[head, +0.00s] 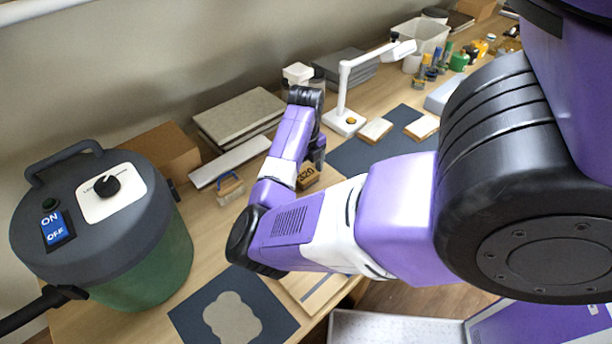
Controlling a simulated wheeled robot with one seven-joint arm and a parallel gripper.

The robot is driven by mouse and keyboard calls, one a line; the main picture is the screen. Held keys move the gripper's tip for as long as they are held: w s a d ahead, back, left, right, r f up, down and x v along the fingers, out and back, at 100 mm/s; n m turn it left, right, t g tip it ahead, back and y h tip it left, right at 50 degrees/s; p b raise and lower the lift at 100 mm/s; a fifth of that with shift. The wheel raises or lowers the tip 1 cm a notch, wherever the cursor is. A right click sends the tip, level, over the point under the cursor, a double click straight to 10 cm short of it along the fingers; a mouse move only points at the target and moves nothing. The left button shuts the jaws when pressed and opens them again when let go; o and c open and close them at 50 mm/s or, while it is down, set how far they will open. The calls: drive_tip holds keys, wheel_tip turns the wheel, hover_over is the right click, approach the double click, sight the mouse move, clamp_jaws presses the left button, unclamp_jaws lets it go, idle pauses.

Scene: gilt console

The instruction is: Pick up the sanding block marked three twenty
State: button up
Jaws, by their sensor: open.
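A small brown block with dark digits that look like 320 seen turned round (307,177) sits on the wooden bench, partly hidden behind my purple arm. My gripper (317,162) points down right beside and above this block, with its dark fingers open. My arm and the viewing angle hide part of the fingers, so I cannot tell whether they touch or straddle the block. Two other pale-topped blocks lie on the dark mat to the right, the nearer one (375,130) and the farther one (422,127); I see no readable marks on them.
A white lamp (344,119) stands just right of my gripper. A blue-handled brush-like tool (230,188) lies to its left. A large green and grey vacuum (130,235) fills the left. Stacked boards (240,118) stand behind. A dark mat (365,155) lies right of the block.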

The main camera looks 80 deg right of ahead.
sight(306, 174)
drive_tip(key=shift+f, duration=0.5)
drive_tip(key=c, duration=1.5)
drive_tip(key=shift+o, duration=0.2)
wheel_tip(306, 174, up, 20)
drive_tip(key=o, duration=0.7)
drive_tip(key=shift+c, duration=0.2)
drive_tip(key=c, duration=0.5)
